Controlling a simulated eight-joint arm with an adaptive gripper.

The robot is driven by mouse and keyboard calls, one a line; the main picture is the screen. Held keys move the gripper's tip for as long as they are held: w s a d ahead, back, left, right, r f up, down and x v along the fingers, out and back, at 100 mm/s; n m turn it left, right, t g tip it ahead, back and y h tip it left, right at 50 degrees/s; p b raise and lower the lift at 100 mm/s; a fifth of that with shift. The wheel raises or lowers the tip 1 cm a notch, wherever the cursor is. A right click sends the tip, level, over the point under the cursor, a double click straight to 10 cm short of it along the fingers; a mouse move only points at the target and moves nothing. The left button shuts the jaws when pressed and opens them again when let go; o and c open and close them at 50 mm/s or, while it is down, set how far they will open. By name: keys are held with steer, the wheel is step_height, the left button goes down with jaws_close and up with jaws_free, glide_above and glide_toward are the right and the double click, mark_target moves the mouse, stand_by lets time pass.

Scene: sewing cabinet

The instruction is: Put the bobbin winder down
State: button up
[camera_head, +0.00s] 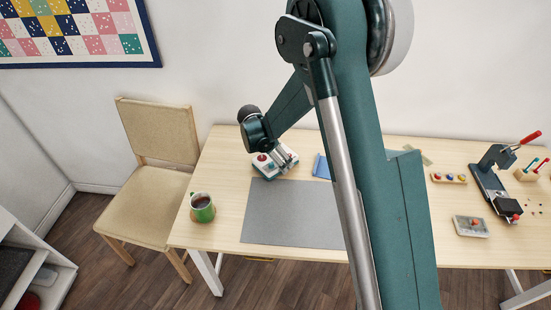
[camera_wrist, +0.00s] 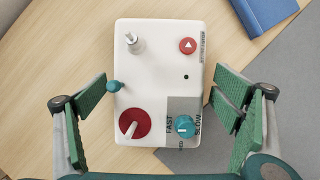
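The bobbin winder (camera_wrist: 160,65) is a white box with a metal spindle, a red button, a red dial and teal knobs. In the head view the bobbin winder (camera_head: 288,154) appears to rest on the table behind the grey mat's left part, partly hidden by my gripper (camera_head: 282,161). In the wrist view my gripper (camera_wrist: 160,105) is open, its green-padded fingers on either side of the winder. A narrow gap shows between each finger and the box, and nothing is held.
The grey mat (camera_head: 285,215) lies in front on the wooden table (camera_head: 222,170). A blue book-like item (camera_head: 321,167) is to the right. A press (camera_head: 489,185) and small parts are far right. A chair (camera_head: 160,165) stands left.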

steer(key=shift+r, duration=0.15)
steer(key=shift+r+p, duration=0.4)
steer(key=shift+p, duration=0.05)
steer(key=p+v, duration=0.1)
steer(key=v, duration=1.1)
steer(key=shift+f, duration=0.1)
stand_by(0.3)
